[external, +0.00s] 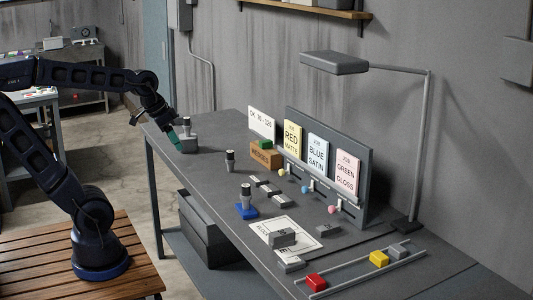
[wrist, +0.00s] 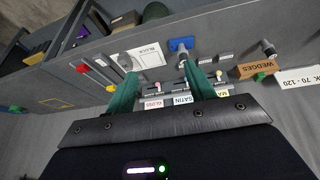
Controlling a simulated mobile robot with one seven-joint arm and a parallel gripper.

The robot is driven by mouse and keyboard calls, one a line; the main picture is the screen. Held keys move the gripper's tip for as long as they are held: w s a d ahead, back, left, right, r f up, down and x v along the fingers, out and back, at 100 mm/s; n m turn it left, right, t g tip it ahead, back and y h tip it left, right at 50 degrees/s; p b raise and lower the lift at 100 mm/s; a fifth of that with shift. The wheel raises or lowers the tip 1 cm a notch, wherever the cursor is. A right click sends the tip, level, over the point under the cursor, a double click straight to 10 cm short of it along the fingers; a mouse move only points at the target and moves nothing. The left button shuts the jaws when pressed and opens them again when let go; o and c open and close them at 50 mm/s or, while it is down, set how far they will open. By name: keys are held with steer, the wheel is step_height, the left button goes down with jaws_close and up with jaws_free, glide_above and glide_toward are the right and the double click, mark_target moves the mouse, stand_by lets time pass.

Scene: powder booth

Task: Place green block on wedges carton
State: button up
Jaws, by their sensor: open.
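The green block (external: 265,144) appears to rest on top of the orange-brown wedges carton (external: 264,158), toward its back. In the wrist view, which is upside down, the green block (wrist: 262,77) shows at the edge of the carton (wrist: 257,68) with the WEDGES label.
A grey device (external: 188,143), a dark cylinder (external: 230,160), a blue-based gauge (external: 246,203) and several grey blocks occupy the bench. A lamp (external: 334,63) overhangs its rear. The left front of the bench is fairly clear.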

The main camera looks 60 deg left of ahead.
steer(key=s+a+f+y, duration=0.1)
steer(key=s, duration=0.5)
steer(key=shift+f+n, duration=0.3)
steer(key=shift+n, duration=0.1)
stand_by(0.8)
